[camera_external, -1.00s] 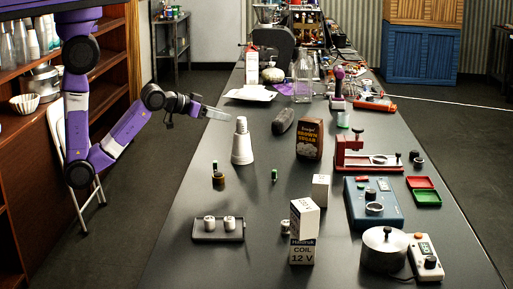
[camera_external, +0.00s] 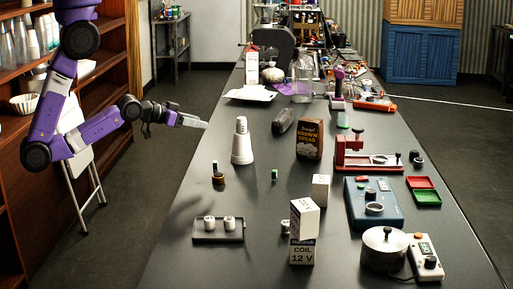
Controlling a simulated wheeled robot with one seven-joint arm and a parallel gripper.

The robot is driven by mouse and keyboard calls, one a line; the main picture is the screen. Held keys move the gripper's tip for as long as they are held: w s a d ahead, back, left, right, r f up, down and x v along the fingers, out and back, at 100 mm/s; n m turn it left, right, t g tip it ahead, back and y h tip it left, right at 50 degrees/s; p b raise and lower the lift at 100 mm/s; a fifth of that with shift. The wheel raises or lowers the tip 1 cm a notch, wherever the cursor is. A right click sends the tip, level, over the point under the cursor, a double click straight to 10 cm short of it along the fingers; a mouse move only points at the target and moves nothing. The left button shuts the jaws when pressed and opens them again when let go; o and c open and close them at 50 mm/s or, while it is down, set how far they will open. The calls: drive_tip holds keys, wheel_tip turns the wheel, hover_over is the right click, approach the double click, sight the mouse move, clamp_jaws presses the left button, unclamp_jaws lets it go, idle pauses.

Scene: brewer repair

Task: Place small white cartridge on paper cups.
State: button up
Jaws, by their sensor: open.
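A stack of upside-down white paper cups (camera_external: 242,150) stands on the dark table, left of the middle. A small white cylinder, which looks like the small white cartridge (camera_external: 241,125), stands upright on top of the cups. Two more small white cylinders (camera_external: 209,223) sit on a dark tray (camera_external: 218,238) at the front left. My gripper (camera_external: 204,124) is open and empty, left of the cartridge and apart from it, at about the height of its base. The narrow gap between its fingers is hard to see at this size.
A small dark bottle (camera_external: 218,177) and a small green item (camera_external: 275,175) stand in front of the cups. A brown sugar box (camera_external: 310,139) and a dark rounded object (camera_external: 284,120) are to the right. Boxes and devices fill the right side. Wooden shelves stand left.

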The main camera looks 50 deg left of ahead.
drive_tip(key=s+a+n+y, duration=0.1)
drive_tip(key=s+a, duration=0.3)
drive_tip(key=s, duration=0.6)
drive_tip(key=s+a+n+t+y, duration=0.1)
drive_tip(key=s+a, duration=0.3)
drive_tip(key=s, duration=0.6)
drive_tip(key=shift+s+f+y, duration=0.3)
drive_tip(key=shift+f+y, duration=0.1)
wheel_tip(320, 180, down, 6)
drive_tip(key=b, duration=0.6)
